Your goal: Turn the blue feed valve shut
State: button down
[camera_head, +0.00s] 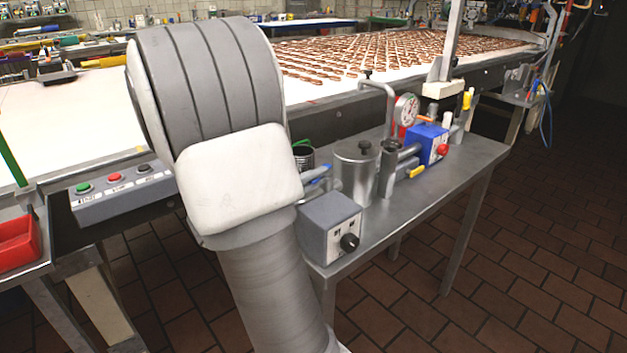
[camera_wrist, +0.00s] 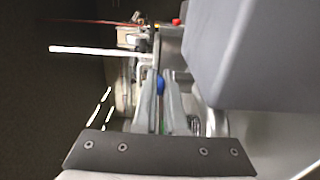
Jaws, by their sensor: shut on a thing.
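The blue feed valve handle (camera_head: 318,172) shows as a short blue lever just right of my arm, beside the metal pot on the side table. In the wrist view a blue piece of the handle (camera_wrist: 160,84) sits between the fingertips of my gripper (camera_wrist: 161,88). The fingers are shut on it. In the head view my gripper is hidden behind my arm, and most of the valve body cannot be made out.
A grey control box (camera_head: 330,227) with a black knob stands close by; a large grey block fills the right of the wrist view. A metal pot (camera_head: 356,170), a pressure gauge (camera_head: 405,110) and a blue box (camera_head: 427,143) stand on the side table (camera_head: 452,172). The conveyor runs behind.

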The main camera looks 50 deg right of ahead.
jog(key=shift+r, duration=0.1)
jog(key=c, duration=1)
grip_release()
jog(key=a+p, duration=0.1)
jog(key=a, duration=0.4)
jog(key=w+a+p, duration=0.1)
jog(key=a, duration=0.5)
jog(key=a+p, duration=0.1)
jog(key=a, duration=0.5)
jog(key=shift+w+a, duration=0.2)
jog(key=shift+w, duration=0.2)
